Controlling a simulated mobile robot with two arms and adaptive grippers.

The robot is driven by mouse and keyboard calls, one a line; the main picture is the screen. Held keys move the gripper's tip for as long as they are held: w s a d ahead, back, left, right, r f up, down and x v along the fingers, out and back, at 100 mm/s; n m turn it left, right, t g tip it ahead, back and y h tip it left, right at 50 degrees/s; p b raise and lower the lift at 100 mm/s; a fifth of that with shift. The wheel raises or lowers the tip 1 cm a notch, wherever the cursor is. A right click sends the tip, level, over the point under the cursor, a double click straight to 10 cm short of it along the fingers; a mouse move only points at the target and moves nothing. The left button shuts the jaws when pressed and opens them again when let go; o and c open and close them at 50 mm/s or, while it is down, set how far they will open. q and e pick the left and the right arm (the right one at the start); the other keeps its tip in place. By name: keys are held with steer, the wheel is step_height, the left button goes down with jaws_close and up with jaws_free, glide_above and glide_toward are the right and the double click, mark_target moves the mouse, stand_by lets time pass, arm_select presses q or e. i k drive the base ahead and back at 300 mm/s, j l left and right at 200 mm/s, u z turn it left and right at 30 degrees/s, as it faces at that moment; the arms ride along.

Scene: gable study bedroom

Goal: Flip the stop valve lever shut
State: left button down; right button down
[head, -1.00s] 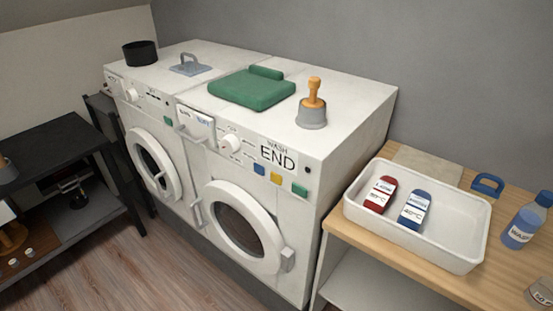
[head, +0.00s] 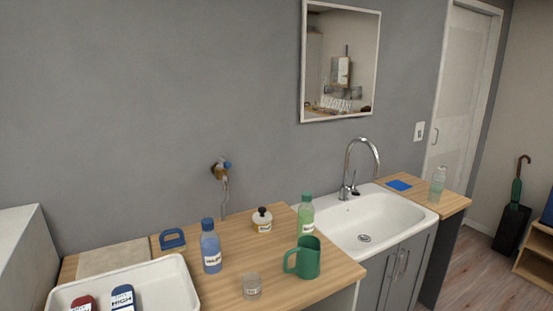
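The stop valve (head: 220,170) is on the grey wall above the wooden counter, left of the sink. It has a brass-coloured body and a small blue lever (head: 227,165) at its upper right. A thin hose (head: 226,200) hangs from it down behind the counter. The lever is small here, and I cannot tell its exact angle. Neither of my grippers is in view.
On the counter (head: 330,268) stand a blue bottle (head: 211,248), a green bottle (head: 305,216), a small white jar (head: 262,220), a green mug (head: 308,258), a glass jar (head: 251,286) and a blue-handled item (head: 172,238). A white tray (head: 175,290) is front left; the sink (head: 385,228) is right.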

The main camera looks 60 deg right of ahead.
mark_target(227, 165)
steer(key=z, duration=1.55)
